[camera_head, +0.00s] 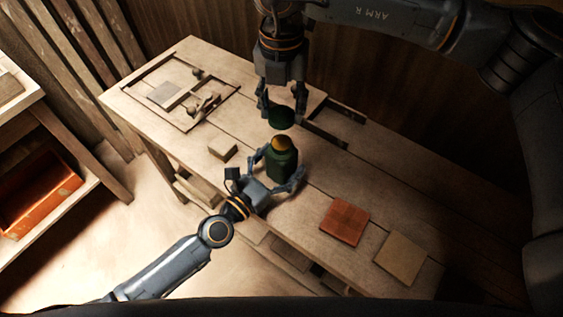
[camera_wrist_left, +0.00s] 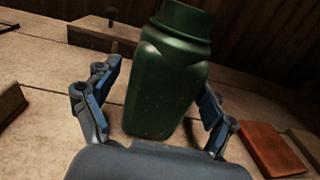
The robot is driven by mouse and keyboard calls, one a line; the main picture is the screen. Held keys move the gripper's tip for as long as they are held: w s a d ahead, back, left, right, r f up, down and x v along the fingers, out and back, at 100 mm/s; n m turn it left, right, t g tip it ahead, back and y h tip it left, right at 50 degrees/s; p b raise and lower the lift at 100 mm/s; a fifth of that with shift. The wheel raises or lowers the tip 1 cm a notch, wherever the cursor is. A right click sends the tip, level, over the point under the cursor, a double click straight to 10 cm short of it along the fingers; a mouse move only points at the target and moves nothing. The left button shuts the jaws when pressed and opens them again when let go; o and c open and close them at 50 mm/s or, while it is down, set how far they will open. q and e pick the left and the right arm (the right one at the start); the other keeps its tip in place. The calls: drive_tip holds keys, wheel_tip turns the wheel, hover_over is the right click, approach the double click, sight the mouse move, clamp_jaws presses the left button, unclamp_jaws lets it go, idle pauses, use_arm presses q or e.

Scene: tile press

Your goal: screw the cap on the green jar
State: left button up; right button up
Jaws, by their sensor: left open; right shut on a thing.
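The green jar (camera_head: 283,166) stands on the wooden workbench (camera_head: 325,180), with a golden-yellow top showing at its mouth. It also shows in the left wrist view (camera_wrist_left: 168,85), between the fingers. My left gripper (camera_head: 277,172) is open, one finger on each side of the jar; I cannot tell whether they touch it. My right gripper (camera_head: 281,103) points down above the jar, shut on the dark green cap (camera_head: 282,119). The cap is a little above the jar's mouth, apart from it.
A small pale block (camera_head: 223,148) lies left of the jar. A red tile (camera_head: 344,221) and a beige tile (camera_head: 401,258) lie to the right. A wooden frame with small parts (camera_head: 150,116) is at the bench's far left. An orange tray (camera_head: 40,193) sits on a side shelf.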

use_arm(q)
clamp_jaws()
use_arm(e)
hover_over(282, 141)
drive_tip(key=shift+f, duration=2.5)
drive_tip(key=shift+f, duration=0.1)
drive_tip(key=shift+f, duration=0.8)
drive_tip(key=shift+f, duration=0.55)
